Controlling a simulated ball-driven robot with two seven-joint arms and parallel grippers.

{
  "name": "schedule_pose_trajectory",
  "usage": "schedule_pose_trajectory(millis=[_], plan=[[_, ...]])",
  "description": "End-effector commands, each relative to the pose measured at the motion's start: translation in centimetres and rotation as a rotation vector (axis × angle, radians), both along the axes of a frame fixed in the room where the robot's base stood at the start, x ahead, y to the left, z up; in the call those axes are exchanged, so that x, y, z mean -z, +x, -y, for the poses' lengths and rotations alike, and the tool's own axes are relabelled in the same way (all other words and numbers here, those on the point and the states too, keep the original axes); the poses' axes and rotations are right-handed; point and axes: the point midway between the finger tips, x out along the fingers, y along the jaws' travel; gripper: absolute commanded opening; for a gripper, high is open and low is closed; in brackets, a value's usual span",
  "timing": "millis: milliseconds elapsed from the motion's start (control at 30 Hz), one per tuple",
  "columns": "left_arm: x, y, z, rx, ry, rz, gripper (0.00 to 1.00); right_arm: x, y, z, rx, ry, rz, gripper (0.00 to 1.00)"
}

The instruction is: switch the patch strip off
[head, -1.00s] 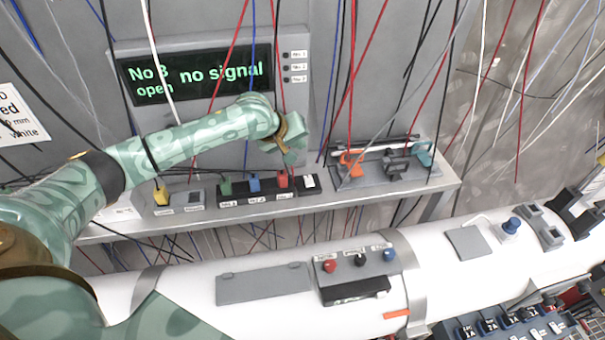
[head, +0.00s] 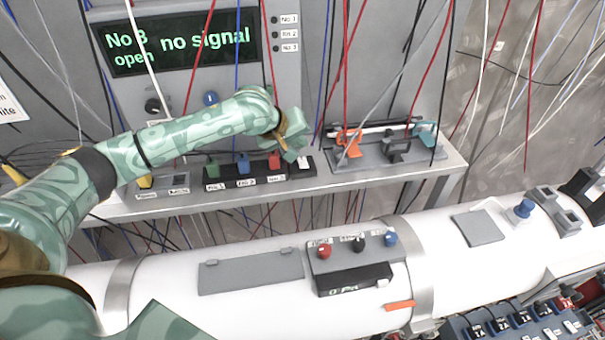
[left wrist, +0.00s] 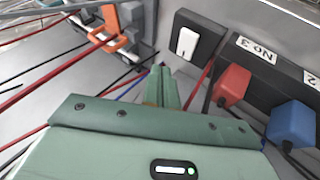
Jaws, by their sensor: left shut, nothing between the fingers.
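The patch strip (head: 295,172) is a black bar on the grey shelf below the display. Green (head: 212,168), blue (head: 243,162) and red (head: 274,160) plugs sit in it. Its white rocker switch (head: 303,162) is at the right end and shows clearly in the left wrist view (left wrist: 187,43). My left gripper (head: 298,149) is shut and empty, just by the switch end. In the left wrist view its closed fingertips (left wrist: 161,74) appear just below and left of the switch, seemingly apart from it. My right gripper is not in view.
A display (head: 180,42) reads "No 3 open" and "no signal". A grey rack with an orange clamp (head: 349,141) stands right of the strip. Many loose cables hang across the area. A white pipe (head: 180,290) runs below the shelf.

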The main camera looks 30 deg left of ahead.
Motion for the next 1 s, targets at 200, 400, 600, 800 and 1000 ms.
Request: schedule_pose_trajectory(millis=[200, 400, 600, 800, 1000], plan=[[2.4, -0.3, 0.2, 0.0, -0.001, -0.001, 0.0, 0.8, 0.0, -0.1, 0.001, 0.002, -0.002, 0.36], [3.0, -0.3, 0.3, 0.0, -0.001, 0.001, 0.0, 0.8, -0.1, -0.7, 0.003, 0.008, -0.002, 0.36], [3.0, -0.3, 0.3, 0.0, -0.001, 0.001, 0.0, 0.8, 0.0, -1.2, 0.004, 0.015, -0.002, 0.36], [3.0, -0.3, 0.3, 0.0, -0.001, 0.001, 0.0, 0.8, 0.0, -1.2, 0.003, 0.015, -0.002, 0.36], [3.0, -0.3, 0.3, 0.0, -0.001, 0.001, 0.0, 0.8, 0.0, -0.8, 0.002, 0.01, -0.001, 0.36]])
